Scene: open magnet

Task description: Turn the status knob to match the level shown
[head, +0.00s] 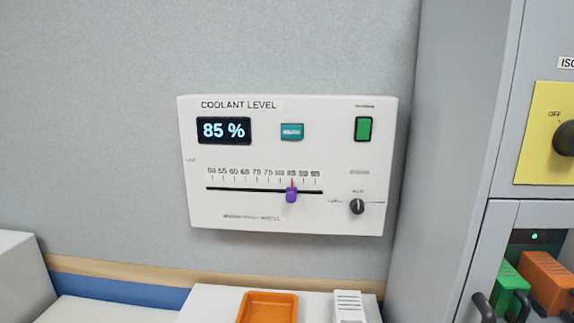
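A white coolant level panel (340,150) is fixed to the grey wall. Its dark display (224,130) reads 85 %. The small black status knob (357,207) is at the panel's lower right, with a light mark that seems to point up. Small labels lie above and to the left of the knob, too blurred to read surely. A purple slider handle (291,196) sits near the 85 mark on the scale. Neither of my grippers is in view.
The panel also has a teal button (292,131) and a green switch (363,129). Below are an orange tray (268,307) and a white slotted object (348,306). A grey cabinet (452,120) with a yellow plate (540,150) and black rotary switch stands right.

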